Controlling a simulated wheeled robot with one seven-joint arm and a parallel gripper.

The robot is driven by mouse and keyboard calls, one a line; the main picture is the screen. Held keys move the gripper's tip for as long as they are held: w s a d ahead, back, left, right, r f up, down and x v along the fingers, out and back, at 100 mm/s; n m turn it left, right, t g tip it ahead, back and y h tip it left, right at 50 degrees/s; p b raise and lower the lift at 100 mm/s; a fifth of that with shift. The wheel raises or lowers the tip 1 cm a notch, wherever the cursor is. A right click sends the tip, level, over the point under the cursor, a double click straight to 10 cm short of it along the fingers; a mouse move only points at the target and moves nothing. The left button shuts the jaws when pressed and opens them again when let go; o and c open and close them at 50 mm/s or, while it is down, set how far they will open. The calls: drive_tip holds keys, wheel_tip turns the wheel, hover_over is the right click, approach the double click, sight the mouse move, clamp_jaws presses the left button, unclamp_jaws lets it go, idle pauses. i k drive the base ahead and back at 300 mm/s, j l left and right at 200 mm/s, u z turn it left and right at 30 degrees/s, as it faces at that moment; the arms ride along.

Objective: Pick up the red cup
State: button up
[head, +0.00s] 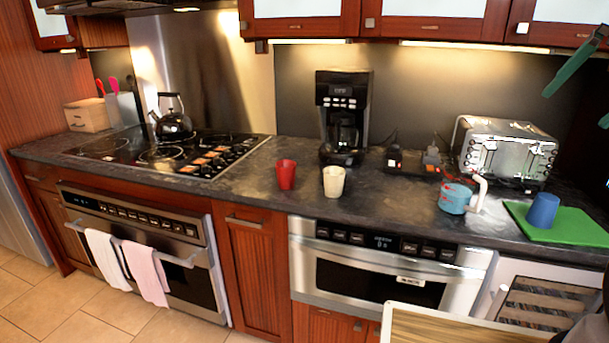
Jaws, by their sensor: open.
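The red cup (286,175) stands upright on the dark countertop (225,193), near the front edge and to the right of the stove. A cream cup (333,181) stands just to its right, with a small gap between them.
A black coffee maker (342,117) stands behind the cream cup. A kettle (173,117) sits on the stove. To the right are a light-blue mug (455,198), a toaster (507,150) and a blue cup (543,210) on a green board (580,230). A pale-edged wooden surface (440,328) fills the bottom right.

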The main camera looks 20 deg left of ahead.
sight(285, 169)
drive_tip(key=j+z, duration=0.15)
drive_tip(key=j, duration=0.35)
drive_tip(key=j+z, duration=0.15)
drive_tip(key=j, duration=0.35)
drive_tip(key=j+z, duration=0.15)
drive_tip(key=j, duration=0.3)
drive_tip(key=k+j+z, duration=0.1)
drive_tip(key=j, duration=0.4)
drive_tip(key=k+j+z, duration=0.15)
drive_tip(key=j, duration=0.3)
drive_tip(key=k+j+z, duration=0.15)
drive_tip(key=j, duration=0.3)
drive_tip(key=k+j+z, duration=0.15)
drive_tip(key=j, duration=0.3)
drive_tip(key=k+j+z, duration=0.15)
drive_tip(key=j, duration=0.3)
